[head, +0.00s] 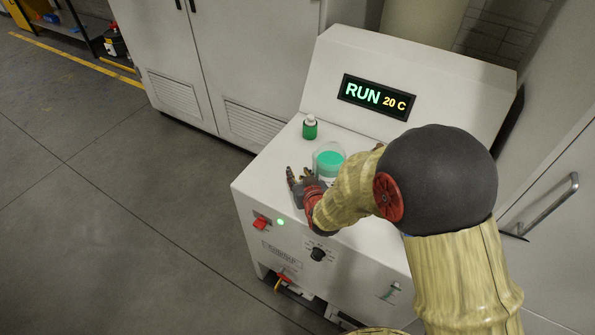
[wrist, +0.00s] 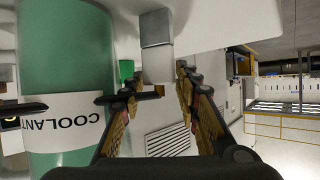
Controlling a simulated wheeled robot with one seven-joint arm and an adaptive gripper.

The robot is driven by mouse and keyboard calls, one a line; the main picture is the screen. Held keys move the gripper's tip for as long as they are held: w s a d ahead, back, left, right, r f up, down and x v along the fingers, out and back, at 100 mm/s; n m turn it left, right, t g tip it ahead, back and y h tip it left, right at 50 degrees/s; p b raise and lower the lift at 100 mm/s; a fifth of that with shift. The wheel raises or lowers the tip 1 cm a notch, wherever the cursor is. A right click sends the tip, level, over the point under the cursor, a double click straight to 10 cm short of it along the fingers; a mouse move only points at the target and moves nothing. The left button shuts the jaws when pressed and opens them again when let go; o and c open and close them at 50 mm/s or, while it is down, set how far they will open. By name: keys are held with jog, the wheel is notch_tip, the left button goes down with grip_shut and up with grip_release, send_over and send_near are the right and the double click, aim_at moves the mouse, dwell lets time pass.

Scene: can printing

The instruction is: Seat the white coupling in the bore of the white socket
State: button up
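My gripper (head: 297,175) is low over the white machine top, left of the clear container. In the wrist view its two fingers (wrist: 158,82) stand apart with a gap between them. A white block-like piece (wrist: 157,28) with a greyer lower part shows by the fingertips, against the pale machine surface. I cannot tell whether this is the coupling, the socket or both together. Whether the fingers touch it is unclear. No bore shows.
The container of green liquid (head: 329,158), labelled COOLANT in the wrist view (wrist: 65,125), stands close beside my gripper. A small green bottle (head: 310,128) stands behind it. The sloped panel with the RUN 20 C display (head: 376,97) rises at the back. Open floor (head: 100,220) lies left.

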jog(key=s+d+r+g+p, duration=0.1)
jog(key=s+d+r+g, duration=0.1)
jog(key=s+d+r, duration=0.4)
jog(key=s+d+r+g, duration=0.1)
jog(key=s+d+r, duration=0.1)
jog(key=s+r, duration=0.75)
jog(key=s+d+r+m+g+h, duration=0.1)
jog(key=s+d+r+g, duration=0.1)
jog(key=s, duration=0.6)
jog(key=s+d+r+m+g+h, duration=0.1)
jog(key=s+d+r+g, duration=0.1)
jog(key=s+d+r, duration=0.3)
jog(key=s, duration=0.4)
jog(key=shift+s+r, duration=0.15)
jog(key=shift+r, duration=0.2)
